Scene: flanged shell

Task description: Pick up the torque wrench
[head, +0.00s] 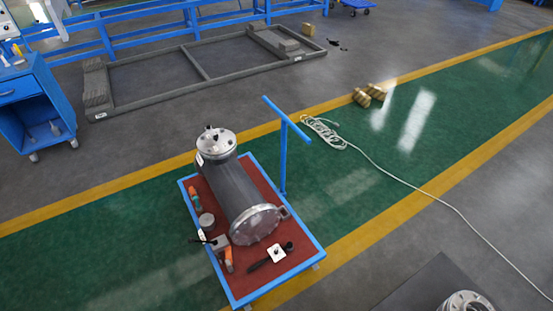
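A blue-framed cart (308,246) with a red-brown top stands at the centre. A black long-handled tool (259,265) lies at its front right corner, partly under or behind a small white square piece; it looks like the torque wrench, but it is too small to be sure. Another dark-handled tool (201,241) lies at the cart's left edge. A grey flanged shell (232,190) lies along the cart between them. Neither of my grippers is in view.
Orange-and-grey hand tools (194,198) and a grey round part (207,221) also lie on the cart. A blue handle post (284,155) rises at its right side. A white cable (400,180) crosses the green floor. A blue cabinet (30,95) stands left.

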